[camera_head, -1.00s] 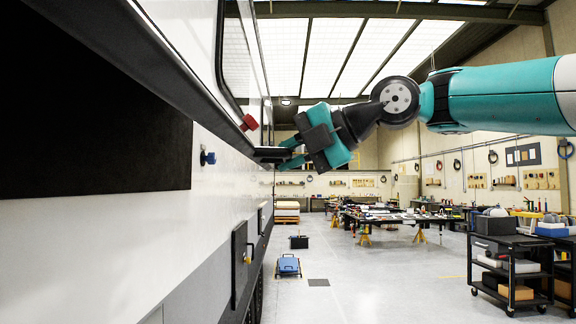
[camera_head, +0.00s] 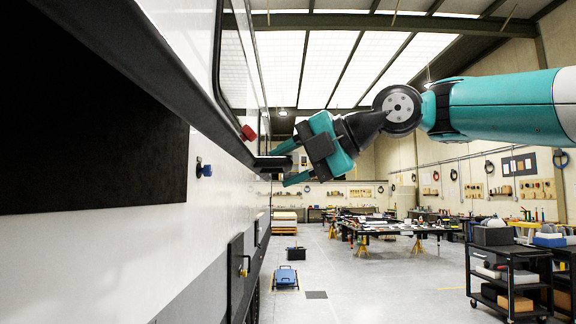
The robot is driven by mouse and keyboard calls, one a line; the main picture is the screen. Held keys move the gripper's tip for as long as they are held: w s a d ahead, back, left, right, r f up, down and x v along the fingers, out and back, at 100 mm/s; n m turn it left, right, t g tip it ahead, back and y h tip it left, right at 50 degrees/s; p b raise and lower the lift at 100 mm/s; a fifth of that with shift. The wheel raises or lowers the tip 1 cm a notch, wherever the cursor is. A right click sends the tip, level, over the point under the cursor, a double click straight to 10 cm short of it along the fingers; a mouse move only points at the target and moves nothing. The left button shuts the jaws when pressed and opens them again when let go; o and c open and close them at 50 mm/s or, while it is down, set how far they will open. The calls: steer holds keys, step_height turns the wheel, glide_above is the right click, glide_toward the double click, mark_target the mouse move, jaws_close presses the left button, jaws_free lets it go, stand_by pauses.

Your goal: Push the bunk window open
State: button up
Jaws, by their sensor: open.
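The caravan's side wall fills the left of the view. A window with a dark frame and clear pane (camera_head: 236,70) is in its upper part, seen at a steep angle. I cannot tell whether its pane is shut. A long dark ledge (camera_head: 165,70) runs below it, with a red piece (camera_head: 248,133) near its far end. A short black tab (camera_head: 272,162) sticks out from the wall past the red piece. My gripper (camera_head: 283,165) is open, with one teal finger above the tab and one below. Whether they touch it is unclear.
A blue knob (camera_head: 204,170) and a black latch plate (camera_head: 238,272) stick out of the wall nearer me. A large black panel (camera_head: 90,125) is at left. The floor (camera_head: 390,290) beside the caravan is mostly clear. A black cart (camera_head: 508,275) stands at right, workbenches behind.

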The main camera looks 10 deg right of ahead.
steer(key=b+v, duration=0.1)
steer(key=v, duration=0.6)
steer(key=shift+d, duration=0.15)
